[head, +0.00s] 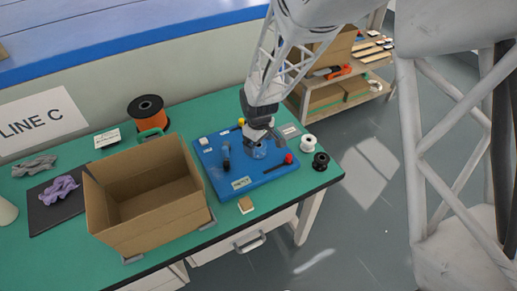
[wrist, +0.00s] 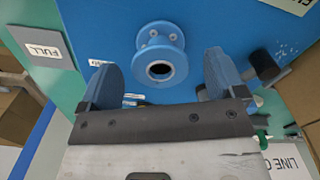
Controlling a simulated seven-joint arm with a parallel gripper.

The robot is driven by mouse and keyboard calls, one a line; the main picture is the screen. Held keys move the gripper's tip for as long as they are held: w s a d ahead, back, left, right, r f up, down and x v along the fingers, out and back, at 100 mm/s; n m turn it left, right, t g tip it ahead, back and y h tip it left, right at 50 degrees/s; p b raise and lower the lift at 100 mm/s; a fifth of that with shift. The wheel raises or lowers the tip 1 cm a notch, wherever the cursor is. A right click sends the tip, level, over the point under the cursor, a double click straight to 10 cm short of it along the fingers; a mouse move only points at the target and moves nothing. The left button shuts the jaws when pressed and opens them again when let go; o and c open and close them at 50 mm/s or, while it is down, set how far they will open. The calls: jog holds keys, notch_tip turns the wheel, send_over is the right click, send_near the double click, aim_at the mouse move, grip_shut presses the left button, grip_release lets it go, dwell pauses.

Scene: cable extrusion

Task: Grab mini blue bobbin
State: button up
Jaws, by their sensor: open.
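The mini blue bobbin (wrist: 161,52) is a small flanged spool with a dark centre hole, standing on the blue board (wrist: 105,30). In the wrist view it sits between and just beyond the two fingers of my gripper (wrist: 158,75), which are apart with nothing between their tips. In the head view my gripper (head: 262,143) is over the blue board (head: 208,150), and the bobbin (head: 260,153) shows partly beneath it. I cannot tell the exact height gap.
An open cardboard box (head: 150,200) stands left of the board. A white bobbin (head: 308,143) and a black bobbin (head: 320,161) sit near the table's right edge. A red-ended dark tool (head: 277,165) lies on the board. A black and orange spool (head: 147,110) stands behind the box.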

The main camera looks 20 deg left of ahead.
aim_at(259, 149)
jog(key=shift+f, duration=1.6)
jog(key=c, duration=1)
